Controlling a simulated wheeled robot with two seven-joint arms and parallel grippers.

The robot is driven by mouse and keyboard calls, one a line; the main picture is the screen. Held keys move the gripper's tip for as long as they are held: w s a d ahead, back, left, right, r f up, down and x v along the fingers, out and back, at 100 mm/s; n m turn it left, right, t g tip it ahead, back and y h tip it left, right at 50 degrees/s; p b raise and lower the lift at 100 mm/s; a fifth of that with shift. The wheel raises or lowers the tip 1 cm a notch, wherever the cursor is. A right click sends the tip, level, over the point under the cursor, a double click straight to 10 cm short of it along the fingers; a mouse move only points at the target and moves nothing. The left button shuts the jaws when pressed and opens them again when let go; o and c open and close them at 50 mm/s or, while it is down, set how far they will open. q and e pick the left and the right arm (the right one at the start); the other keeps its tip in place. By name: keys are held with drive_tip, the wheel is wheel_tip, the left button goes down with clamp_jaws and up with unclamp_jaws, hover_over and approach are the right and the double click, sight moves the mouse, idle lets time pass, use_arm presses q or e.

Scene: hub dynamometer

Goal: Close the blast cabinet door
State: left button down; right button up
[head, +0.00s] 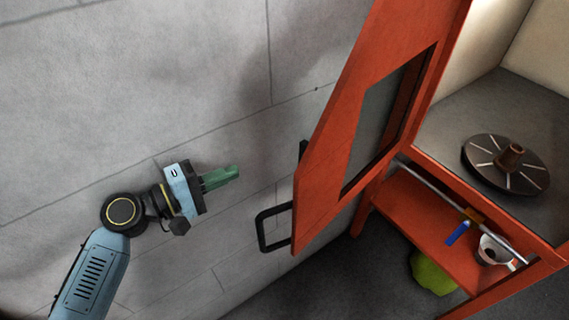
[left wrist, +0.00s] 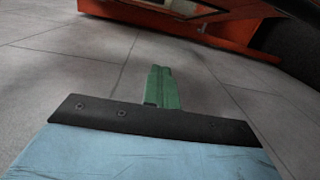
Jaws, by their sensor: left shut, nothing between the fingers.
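The orange blast cabinet door (head: 325,150) stands swung open, with a dark window (head: 388,120) in it. A black bar handle (head: 273,229) sticks out near its lower left corner. The cabinet's open inside shows to the right of the door. My left gripper (head: 238,172) is shut and empty, with its green fingers pointing right toward the door. It is apart from the handle, to its left and higher in the picture. My right gripper is not in view.
A dark slotted disc (head: 506,163) lies on the cabinet floor. The orange lower shelf (head: 415,220) holds a blue item (head: 458,233) and a white cup-like piece (head: 496,250). A yellow-green round object (head: 432,273) sits beneath. A grey block wall (head: 120,90) is behind my left arm.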

use_arm(q)
drive_tip(key=w+d+r+p, duration=0.1)
drive_tip(key=d+r+p, duration=0.1)
drive_tip(key=d, duration=0.9)
drive_tip(key=shift+w+d+r+m+h, duration=0.3)
drive_tip(key=shift+w+d+r+h, duration=0.05)
drive_tip(key=shift+w+d+h, duration=0.05)
